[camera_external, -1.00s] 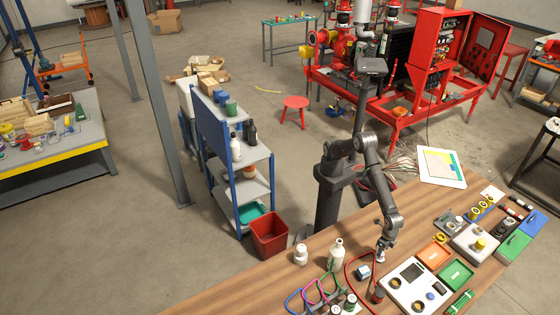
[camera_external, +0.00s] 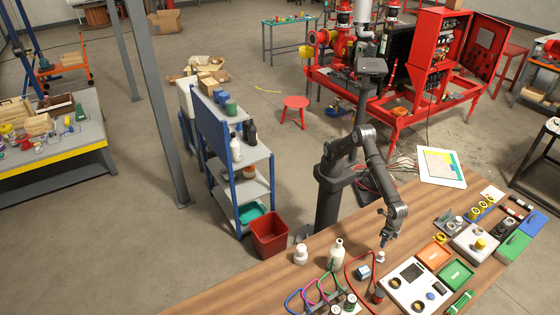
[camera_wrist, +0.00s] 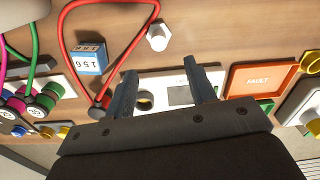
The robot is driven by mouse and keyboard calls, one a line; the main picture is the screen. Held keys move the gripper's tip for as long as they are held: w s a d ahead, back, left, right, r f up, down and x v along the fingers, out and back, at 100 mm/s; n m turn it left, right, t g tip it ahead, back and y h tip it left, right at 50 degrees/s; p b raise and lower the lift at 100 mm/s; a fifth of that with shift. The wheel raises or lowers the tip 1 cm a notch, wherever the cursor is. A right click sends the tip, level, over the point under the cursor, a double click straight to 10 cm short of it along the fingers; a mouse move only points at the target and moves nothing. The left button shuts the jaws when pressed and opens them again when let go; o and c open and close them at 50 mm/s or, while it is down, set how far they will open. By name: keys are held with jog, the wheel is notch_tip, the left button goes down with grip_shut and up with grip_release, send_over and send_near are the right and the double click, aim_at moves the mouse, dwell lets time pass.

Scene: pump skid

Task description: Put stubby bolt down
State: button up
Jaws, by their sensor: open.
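The stubby bolt (camera_external: 381,257), small and white with a hex head, stands on the wooden bench. In the wrist view the bolt (camera_wrist: 158,37) is beyond my fingertips, clear of both. My gripper (camera_external: 384,241) is open and empty, a little above the bolt; its two fingers (camera_wrist: 160,70) are spread apart in the wrist view.
A blue and white box marked 156 (camera_wrist: 88,58) and a red cable (camera_wrist: 68,45) lie left of the bolt. A white panel (camera_external: 414,287), an orange FAULT tray (camera_external: 434,256) and a green tray (camera_external: 456,273) are to the right. A white bottle (camera_external: 337,252) stands left.

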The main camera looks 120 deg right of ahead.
jog(key=s+d+f+m+g+y, duration=0.55)
jog(key=s+m+g, duration=0.2)
jog(key=m, duration=0.75)
jog(key=w+d+m+t+y, duration=0.2)
jog(key=w+m, duration=0.1)
jog(key=m, duration=0.4)
jog(key=w+d+f+m+t+y, duration=0.1)
jog(key=w+d+m+y, duration=0.2)
jog(key=m, duration=0.4)
jog(key=w+d+f+m+t+y, duration=0.1)
jog(key=w+d+m+t+y, duration=0.1)
jog(key=m, duration=0.4)
jog(key=shift+w+d+f+m+t+y, duration=0.1)
jog(key=shift+w+d+m+t+y, duration=0.15)
jog(key=shift+w, duration=0.3)
jog(key=shift+w+d+m+t+y, duration=0.15)
jog(key=shift+w+d, duration=0.15)
jog(key=shift+w, duration=0.2)
send_near(383, 259)
jog(key=a, duration=0.2)
jog(key=a+f, duration=0.1)
jog(key=a, duration=0.2)
jog(key=shift+w, duration=0.15)
jog(key=shift+s+x, duration=0.2)
jog(key=shift+x, duration=2.35)
grip_shut()
